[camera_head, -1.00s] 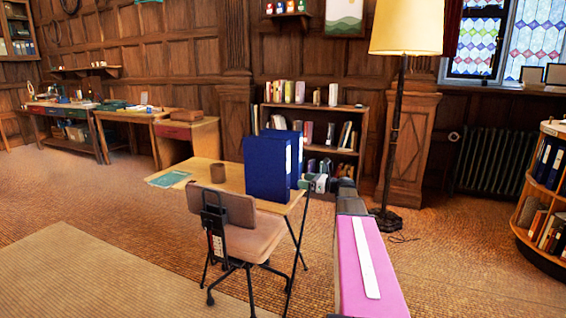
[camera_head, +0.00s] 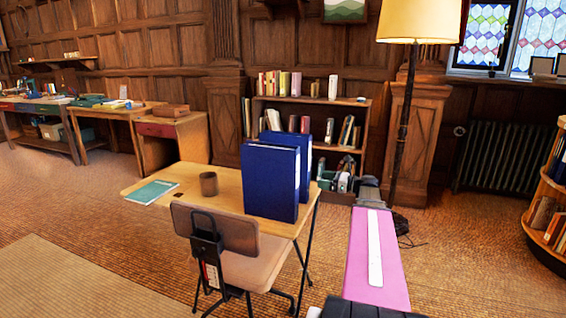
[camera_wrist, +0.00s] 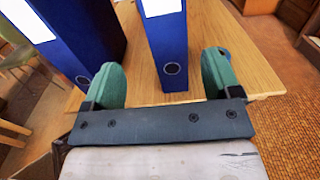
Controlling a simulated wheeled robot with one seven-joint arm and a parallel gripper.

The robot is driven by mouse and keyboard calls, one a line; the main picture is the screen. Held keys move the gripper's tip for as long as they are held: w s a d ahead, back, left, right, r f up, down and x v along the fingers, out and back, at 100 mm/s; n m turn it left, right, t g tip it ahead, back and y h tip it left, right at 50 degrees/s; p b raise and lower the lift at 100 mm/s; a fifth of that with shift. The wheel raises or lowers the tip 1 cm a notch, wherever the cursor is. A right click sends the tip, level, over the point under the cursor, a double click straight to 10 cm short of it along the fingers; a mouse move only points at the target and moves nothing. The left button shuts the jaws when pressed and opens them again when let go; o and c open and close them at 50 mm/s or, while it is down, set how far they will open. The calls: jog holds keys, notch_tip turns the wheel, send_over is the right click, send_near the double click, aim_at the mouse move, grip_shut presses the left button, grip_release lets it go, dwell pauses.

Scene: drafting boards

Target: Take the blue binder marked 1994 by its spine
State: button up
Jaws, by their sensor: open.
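Two blue binders stand upright side by side on a wooden desk (camera_head: 150,187), the nearer one (camera_head: 270,185) partly covering the farther one (camera_head: 304,150). The wrist view shows two blue spines with white labels and round finger holes, one at left (camera_wrist: 92,30) and one in the middle (camera_wrist: 172,45). No year is readable on either. My gripper (camera_wrist: 160,66) is open and empty; its green fingers appear left and right of the middle spine's lower part. I cannot tell whether they reach beside it. In the head view my gripper (camera_head: 336,180) is right of the binders, partly hidden.
A brown cup (camera_head: 208,184) and a teal booklet (camera_head: 152,192) lie left of the binders. A chair (camera_head: 225,245) stands at the desk's front. A bookcase (camera_head: 262,100) and a floor lamp (camera_head: 403,120) stand behind. Open floor lies to the right.

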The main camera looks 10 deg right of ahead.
aim_at(301, 175)
jog(key=x, duration=1.1)
jog(key=shift+w+d, duration=0.3)
jog(key=shift+w, duration=0.05)
jog(key=c, duration=1.4)
jog(key=shift+r, duration=0.1)
